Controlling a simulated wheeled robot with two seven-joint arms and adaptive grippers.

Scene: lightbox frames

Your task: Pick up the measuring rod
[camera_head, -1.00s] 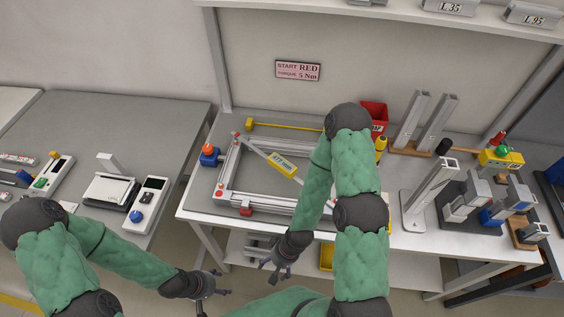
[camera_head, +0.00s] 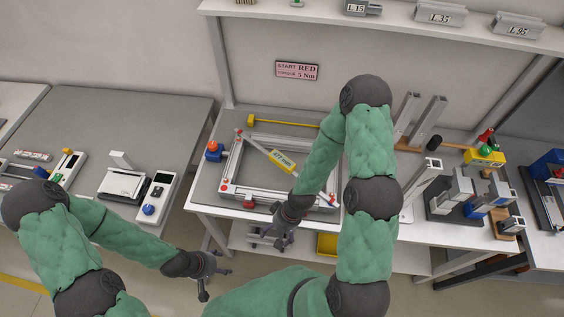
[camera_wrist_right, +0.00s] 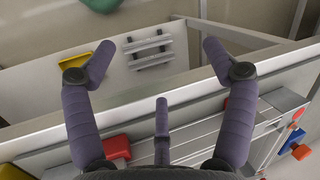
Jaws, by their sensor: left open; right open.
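The measuring rod, which I take to be the thin diagonal bar with a yellow label (camera_head: 282,160), lies across the aluminium frame (camera_head: 228,172) on the workbench in the head view. It runs from the frame's back left to its front right corner. My right gripper (camera_head: 272,238) is open and empty at the bench's front edge, short of the rod. Its spread fingers show in the right wrist view (camera_wrist_right: 160,72), over the bench edge and the lower shelf. My left gripper (camera_head: 215,272) is open and empty, low in front of the gap between the tables.
A red block (camera_head: 249,203) sits at the frame's front rail. A blue-and-red item (camera_head: 213,151) stands left of the frame. A yellow-handled tool (camera_head: 285,122) lies behind it. Metal fixtures (camera_head: 455,193) crowd the right. A yellow bin (camera_head: 327,244) is on the lower shelf.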

